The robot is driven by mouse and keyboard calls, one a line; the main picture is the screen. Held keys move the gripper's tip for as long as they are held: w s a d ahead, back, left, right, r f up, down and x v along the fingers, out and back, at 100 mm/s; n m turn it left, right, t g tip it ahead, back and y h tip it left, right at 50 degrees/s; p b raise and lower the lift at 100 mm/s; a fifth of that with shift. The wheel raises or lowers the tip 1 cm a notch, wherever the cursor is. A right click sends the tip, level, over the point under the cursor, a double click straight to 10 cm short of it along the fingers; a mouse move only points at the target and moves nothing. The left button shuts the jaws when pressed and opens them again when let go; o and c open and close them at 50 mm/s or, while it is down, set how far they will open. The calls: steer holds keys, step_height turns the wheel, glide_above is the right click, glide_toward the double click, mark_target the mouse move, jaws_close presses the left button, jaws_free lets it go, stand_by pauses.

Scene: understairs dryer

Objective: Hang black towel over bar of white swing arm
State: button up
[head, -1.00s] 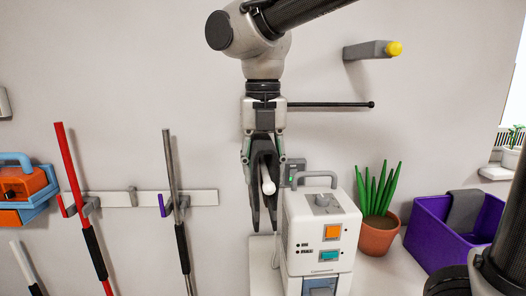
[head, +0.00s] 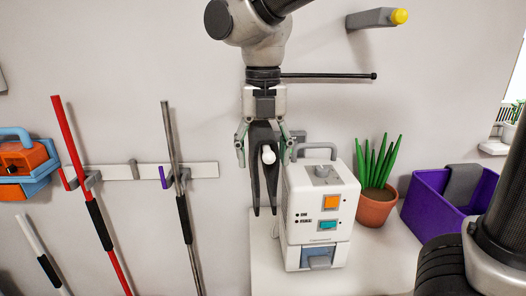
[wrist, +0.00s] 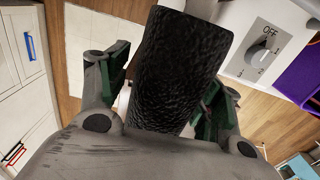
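The black towel (head: 263,180) hangs below my gripper (head: 262,160), with two tails reaching down beside the white machine. A white rounded bar end (head: 268,156), apparently that of the white swing arm, shows between the tails, so the towel appears draped over the bar. The rest of the swing arm is hidden. My gripper is open, its fingers spread on either side of the towel's upper part. In the wrist view the towel (wrist: 182,70) fills the middle between the open fingers, and a bit of white shows beside it.
A white machine (head: 322,205) with a top handle stands close right of the towel. A potted plant (head: 376,205) and purple bin (head: 435,225) are further right. A black rod (head: 330,76) sticks out along the wall behind my gripper. Poles hang on a wall rail (head: 115,172) at left.

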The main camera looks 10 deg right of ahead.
step_height(320, 180, up, 12)
steer(key=shift+f, duration=0.25)
steer(key=d+f+m+t, duration=0.1)
steer(key=d+f+m, duration=0.1)
steer(key=d+m, duration=0.6)
steer(key=d+f+m+t, duration=0.1)
steer(key=d+f+m, duration=0.1)
steer(key=d+m, duration=0.6)
steer(key=s+d+f+m+t, duration=0.1)
steer(key=s+d+f+m, duration=0.3)
steer(key=d+m, duration=0.3)
steer(key=s+d+f+m+t, duration=0.1)
steer(key=s+d+f+m, duration=0.4)
steer(key=m, duration=0.8)
steer(key=d, duration=0.2)
steer(key=shift+s+d, duration=0.15)
steer(key=shift+d, duration=0.25)
